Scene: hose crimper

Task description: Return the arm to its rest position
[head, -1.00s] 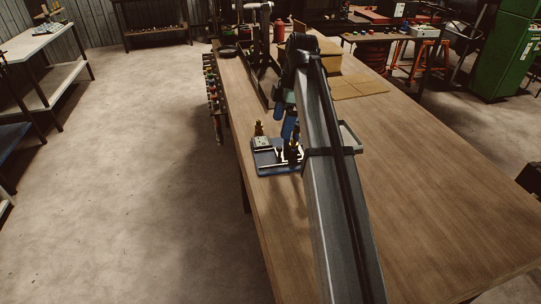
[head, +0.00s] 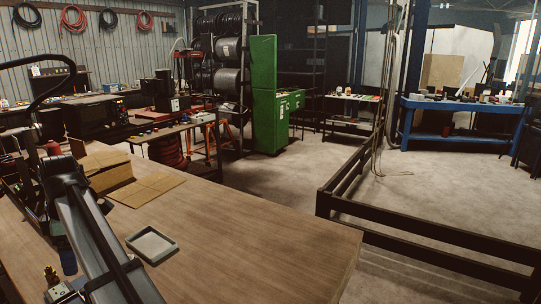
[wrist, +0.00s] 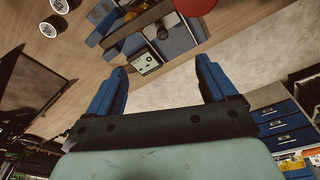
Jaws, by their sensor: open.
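My arm (head: 95,245) runs along the left side of the head view, above the wooden workbench (head: 230,225). My gripper (wrist: 161,69) shows in the wrist view with its two blue fingers spread apart. Nothing is between the fingers. Beyond the fingertips, a blue fixture with a small pale box (wrist: 147,63) sits on the bench. In the head view the arm hides much of this fixture, and only a pale box with brass-coloured parts (head: 52,278) shows at the lower left.
A shallow grey tray (head: 151,245) lies on the bench right of my arm. Cardboard (head: 147,189) lies behind it. The bench's right part is clear. A dark rail (head: 430,238) and a green cabinet (head: 264,95) stand beyond.

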